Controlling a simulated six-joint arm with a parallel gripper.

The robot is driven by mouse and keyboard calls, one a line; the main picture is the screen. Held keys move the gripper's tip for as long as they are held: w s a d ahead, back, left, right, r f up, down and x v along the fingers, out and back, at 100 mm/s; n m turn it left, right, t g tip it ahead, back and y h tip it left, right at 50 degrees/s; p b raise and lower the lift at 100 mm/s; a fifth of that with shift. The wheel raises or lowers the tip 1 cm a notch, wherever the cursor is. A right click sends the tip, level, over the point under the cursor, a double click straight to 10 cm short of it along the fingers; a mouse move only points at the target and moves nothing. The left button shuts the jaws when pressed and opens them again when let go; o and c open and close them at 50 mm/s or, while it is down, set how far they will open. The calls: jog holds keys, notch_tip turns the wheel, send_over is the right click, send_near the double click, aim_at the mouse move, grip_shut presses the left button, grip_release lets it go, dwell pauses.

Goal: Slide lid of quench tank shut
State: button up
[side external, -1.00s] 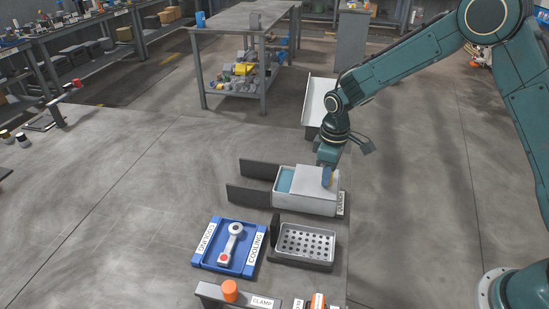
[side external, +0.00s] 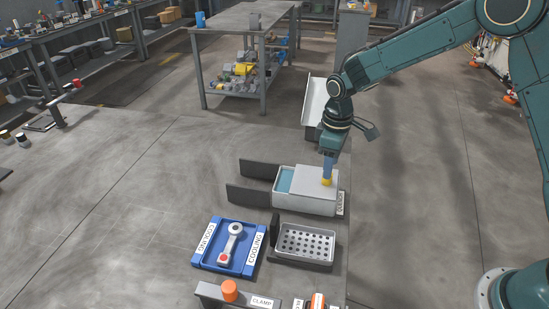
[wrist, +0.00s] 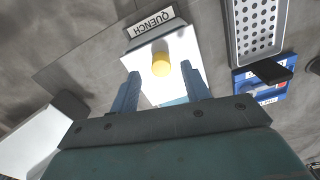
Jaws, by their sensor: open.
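The quench tank (side external: 305,205) is a pale box with a QUENCH label at its right end. Its pale lid (side external: 309,179) covers most of the top, and a strip of blue water (side external: 285,179) shows at the left end. A yellow knob (side external: 327,182) stands on the lid toward its right end. My gripper (side external: 327,176) is directly above or at the knob, pointing down. In the wrist view the knob (wrist: 161,64) lies just beyond and between the open blue fingers (wrist: 162,75). I cannot tell whether they touch it.
Two dark rails (side external: 252,182) extend left from the tank. A perforated basket (side external: 305,242) and a blue cooling tray (side external: 228,247) holding a cast part (side external: 231,241) are in front. A white chute (side external: 315,102) stands behind.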

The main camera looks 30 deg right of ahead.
notch_tip(320, 180, up, 10)
dwell(0.5)
jog(key=shift+r, duration=0.1)
jog(key=s+d+r+m+t, duration=0.3)
jog(key=s+r, duration=0.8)
jog(key=s, duration=0.3)
jog(key=s+d+f+m+t, duration=0.1)
jog(key=s+d+m+t, duration=0.1)
jog(key=s, duration=1.3)
jog(key=shift+s+m+t, duration=0.3)
jog(key=shift+m, duration=0.6)
jog(key=shift+f, duration=0.1)
